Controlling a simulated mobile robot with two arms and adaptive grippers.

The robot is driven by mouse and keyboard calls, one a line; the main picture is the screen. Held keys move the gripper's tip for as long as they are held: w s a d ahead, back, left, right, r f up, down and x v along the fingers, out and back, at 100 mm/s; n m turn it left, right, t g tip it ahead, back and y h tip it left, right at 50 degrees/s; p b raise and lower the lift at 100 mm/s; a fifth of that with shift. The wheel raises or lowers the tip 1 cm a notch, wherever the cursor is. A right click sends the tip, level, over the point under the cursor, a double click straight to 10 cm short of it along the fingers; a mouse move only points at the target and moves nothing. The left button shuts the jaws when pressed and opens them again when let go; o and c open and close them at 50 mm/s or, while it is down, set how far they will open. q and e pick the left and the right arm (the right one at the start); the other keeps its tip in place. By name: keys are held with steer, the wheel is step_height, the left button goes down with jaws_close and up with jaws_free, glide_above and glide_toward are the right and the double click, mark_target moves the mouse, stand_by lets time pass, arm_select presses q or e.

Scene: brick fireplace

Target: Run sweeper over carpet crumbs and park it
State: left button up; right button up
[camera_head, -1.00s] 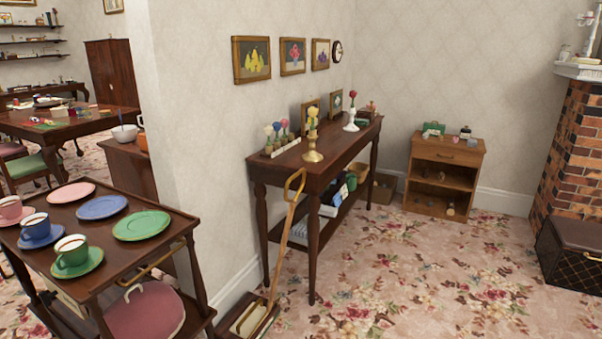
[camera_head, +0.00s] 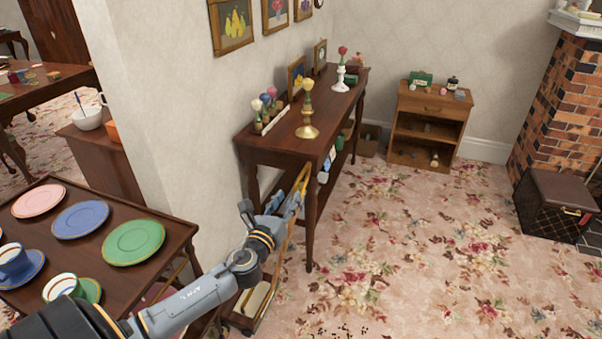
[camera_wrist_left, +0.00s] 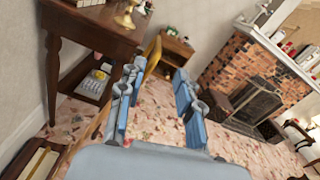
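The carpet sweeper (camera_head: 252,306) stands at the near end of the side table, partly hidden by my left arm. Its wooden handle leans up to a loop close to my left gripper (camera_head: 291,203). In the left wrist view, the left gripper (camera_wrist_left: 157,88) has its two blue fingers apart. The yellow handle loop (camera_wrist_left: 153,54) shows just beyond the left-hand finger; I cannot tell if they touch. The sweeper's body also shows at the lower left there (camera_wrist_left: 30,163). Dark crumbs (camera_head: 348,332) lie on the carpet at the bottom edge of the head view. My right gripper is not in view.
The dark side table (camera_head: 290,150) with candlesticks stands against the wall. A tea trolley (camera_head: 165,245) with plates and cups is at the left. A small wooden cabinet (camera_head: 428,108), a dark chest (camera_head: 550,203) and the brick fireplace lie beyond. Open floral carpet (camera_head: 420,250) fills the right.

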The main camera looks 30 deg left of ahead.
mark_target(300, 175)
arm_select(q)
steer(key=x, duration=1.1)
steer(key=shift+a+f, duration=0.15)
steer(key=shift+a, duration=0.05)
steer(key=shift+s, duration=0.1)
jaws_close()
